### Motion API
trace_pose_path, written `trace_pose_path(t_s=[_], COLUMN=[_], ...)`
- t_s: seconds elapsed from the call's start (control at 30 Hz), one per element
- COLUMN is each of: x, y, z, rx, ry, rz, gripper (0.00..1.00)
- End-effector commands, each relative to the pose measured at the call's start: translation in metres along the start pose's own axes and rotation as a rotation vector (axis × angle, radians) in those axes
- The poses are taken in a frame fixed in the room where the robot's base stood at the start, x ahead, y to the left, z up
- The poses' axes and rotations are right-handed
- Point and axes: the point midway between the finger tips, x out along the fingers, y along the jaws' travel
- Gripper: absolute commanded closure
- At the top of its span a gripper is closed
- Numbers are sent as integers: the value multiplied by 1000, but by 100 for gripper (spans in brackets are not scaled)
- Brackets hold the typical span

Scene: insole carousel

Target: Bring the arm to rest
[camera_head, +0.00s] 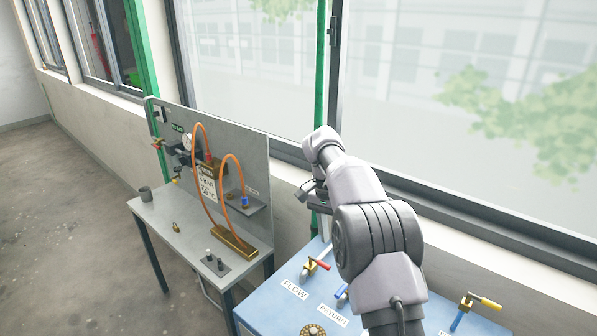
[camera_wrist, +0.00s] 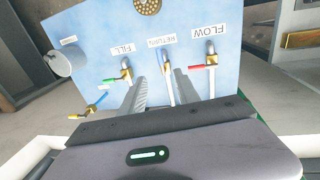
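My arm reaches from the lower right of the head view over a blue bench top, with the elbow raised and the forearm toward the window. My gripper (camera_head: 312,196) is partly hidden beside the wrist there. In the wrist view, my gripper (camera_wrist: 160,78) has its two grey fingers apart, with nothing seen held between them. Beyond and below the fingers lies the blue bench top (camera_wrist: 100,25). The RETURN valve pipe (camera_wrist: 168,92) shows in the gap between the fingers; its distance from them is hard to tell.
The bench carries a red-handled FLOW valve (camera_head: 316,266), a blue-handled RETURN valve (camera_head: 342,293) and a yellow-handled valve (camera_head: 472,306). A grey table (camera_head: 165,222) with an upright panel (camera_head: 255,165) and orange hoses (camera_head: 199,165) stands left. Windows line the wall behind. Open floor lies left.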

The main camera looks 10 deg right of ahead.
Motion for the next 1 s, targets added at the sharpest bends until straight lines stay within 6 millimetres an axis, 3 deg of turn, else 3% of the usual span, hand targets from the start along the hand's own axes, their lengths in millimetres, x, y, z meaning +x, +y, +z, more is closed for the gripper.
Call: trace_pose_path(t_s=[0.13,0.27,0.37,0.5,0.6,0.73,1.0], x=[-24,-28,-6,55,97,126,128], y=[32,80,120,164,183,192,195], z=[39,105,163,237,271,291,294], rx=[-107,-215,-278,-335,-354,-362,-364], ry=[49,116,179,275,331,367,373], rz=[-120,-260,-367,-498,-561,-601,-606], gripper=[62,62,62,62,62,62,62])
